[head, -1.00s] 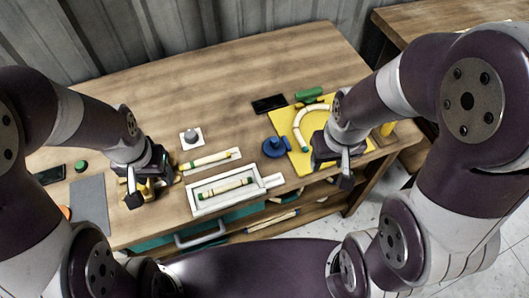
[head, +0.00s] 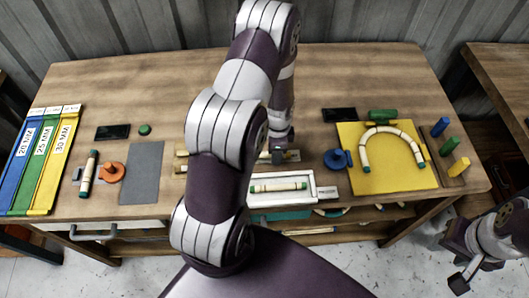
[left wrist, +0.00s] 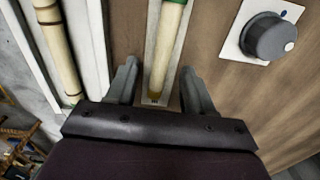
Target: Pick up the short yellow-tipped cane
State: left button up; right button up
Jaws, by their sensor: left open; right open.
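A pale cane (left wrist: 167,48) with a green band and a small yellow tip lies on a narrow light holder in the left wrist view. My left gripper (left wrist: 158,80) is open, with one finger on each side of the cane's yellow-tipped end. Whether the fingers touch it I cannot tell. In the head view my left gripper (head: 278,156) is over the table's middle, and my arm hides most of this cane and holder. My right gripper (head: 462,282) is open and empty at the lower right, off the table.
A white tray (head: 325,191) holding a green-ended cane (head: 278,187) lies just in front. To the right are a blue round piece (head: 338,160) and a yellow board (head: 376,183) with a bent cane (head: 391,131). A grey knob (left wrist: 270,38) stands close beside the left gripper.

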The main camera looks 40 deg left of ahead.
pick_arm(q)
jog(key=shift+f, duration=0.55)
grip_shut()
